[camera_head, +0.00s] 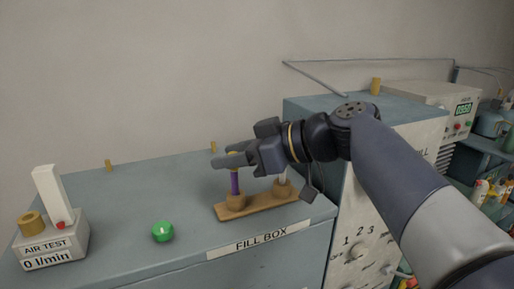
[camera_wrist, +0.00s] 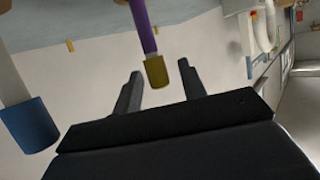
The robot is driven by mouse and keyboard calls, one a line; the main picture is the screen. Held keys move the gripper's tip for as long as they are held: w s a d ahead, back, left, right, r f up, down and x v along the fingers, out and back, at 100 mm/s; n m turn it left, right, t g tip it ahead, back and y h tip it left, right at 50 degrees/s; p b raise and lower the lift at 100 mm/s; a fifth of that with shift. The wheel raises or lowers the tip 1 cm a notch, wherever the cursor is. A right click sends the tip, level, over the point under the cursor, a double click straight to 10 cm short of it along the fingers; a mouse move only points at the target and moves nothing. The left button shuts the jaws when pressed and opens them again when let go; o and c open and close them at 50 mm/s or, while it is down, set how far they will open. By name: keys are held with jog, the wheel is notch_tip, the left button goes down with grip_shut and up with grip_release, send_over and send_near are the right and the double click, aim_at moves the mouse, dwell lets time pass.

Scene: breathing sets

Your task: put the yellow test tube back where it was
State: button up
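The yellow-capped test tube has a purple body (camera_head: 235,184) and stands upright in the left holder of a small wooden rack (camera_head: 262,207). In the wrist view its yellow cap (camera_wrist: 157,72) lies between the fingertips, with a gap on both sides. My gripper (camera_head: 232,157) is open, level with the top of this tube, and its fingers partly hide the cap in the head view. It also shows in the wrist view (camera_wrist: 158,76). A white tube (camera_head: 282,178) stands in the right holder. Its blue cap (camera_wrist: 28,125) shows in the wrist view and is hidden in the head view.
The rack stands on the blue-grey fill box (camera_head: 120,215). A green button (camera_head: 162,231) is left of the rack. The air test device (camera_head: 52,225) stands at far left. A taller cabinet (camera_head: 310,105) rises at right, behind my arm.

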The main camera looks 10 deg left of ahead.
jog(key=b+v, duration=0.2)
jog(key=v, duration=1)
jog(key=shift+w+a, duration=0.1)
jog(key=p+x, duration=0.1)
jog(key=x, duration=1.1)
jog(key=shift+p, duration=0.35)
jog(key=shift+f, duration=0.2)
jog(key=shift+r, duration=0.25)
jog(key=shift+f, duration=0.1)
